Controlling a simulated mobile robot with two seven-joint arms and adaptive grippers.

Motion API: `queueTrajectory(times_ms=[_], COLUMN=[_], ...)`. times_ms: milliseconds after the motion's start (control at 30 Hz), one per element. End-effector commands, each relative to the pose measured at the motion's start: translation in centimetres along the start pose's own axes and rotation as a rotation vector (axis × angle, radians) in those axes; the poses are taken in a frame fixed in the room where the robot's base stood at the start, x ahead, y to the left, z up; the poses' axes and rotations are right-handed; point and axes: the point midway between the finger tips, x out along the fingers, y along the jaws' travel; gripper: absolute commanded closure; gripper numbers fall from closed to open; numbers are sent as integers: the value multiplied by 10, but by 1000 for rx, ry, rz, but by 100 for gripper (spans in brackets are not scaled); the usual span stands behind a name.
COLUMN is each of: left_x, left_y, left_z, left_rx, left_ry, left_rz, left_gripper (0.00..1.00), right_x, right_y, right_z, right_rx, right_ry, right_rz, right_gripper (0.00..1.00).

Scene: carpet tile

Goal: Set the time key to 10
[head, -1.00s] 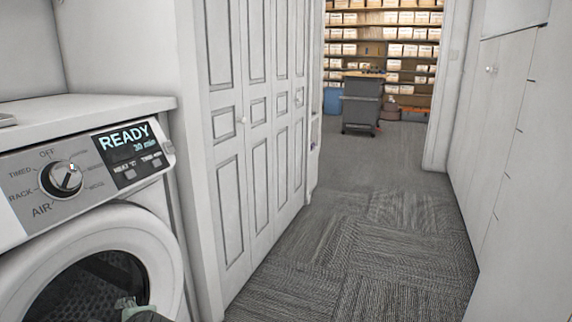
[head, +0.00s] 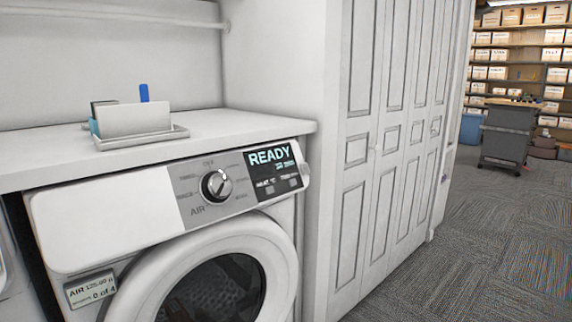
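A white front-loading machine (head: 110,215) stands at the lower left under a counter. Its panel has a round dial (head: 216,185) with a silver knob, with AIR printed below it. Right of the dial, a dark display (head: 272,165) reads READY, with smaller text beneath that is too small to read. Two small keys sit under the display: the left key (head: 265,189) and the right key (head: 291,182); the labels above them are blurred. The round door (head: 225,275) looks shut. Neither gripper shows in the view.
A white counter (head: 240,131) above the machine carries a tray (head: 142,139) with a white box and a blue item. White folding doors (head: 385,160) stand to the right. Carpet floor (head: 470,245) is open at the right, with a grey cart (head: 507,135) and shelves of boxes behind.

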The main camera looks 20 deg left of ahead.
Motion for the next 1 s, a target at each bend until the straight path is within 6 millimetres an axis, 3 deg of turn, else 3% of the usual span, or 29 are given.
queueTrajectory(times_ms=[367, 900, 1000], left_x=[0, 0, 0], left_y=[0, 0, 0], left_z=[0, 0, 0], left_rx=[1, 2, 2], left_ry=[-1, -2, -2], left_rz=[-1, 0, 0], left_gripper=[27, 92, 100], right_x=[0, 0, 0], right_y=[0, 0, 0], right_z=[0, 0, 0], right_rx=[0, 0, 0], right_ry=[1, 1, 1], right_rz=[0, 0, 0], right_gripper=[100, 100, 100])
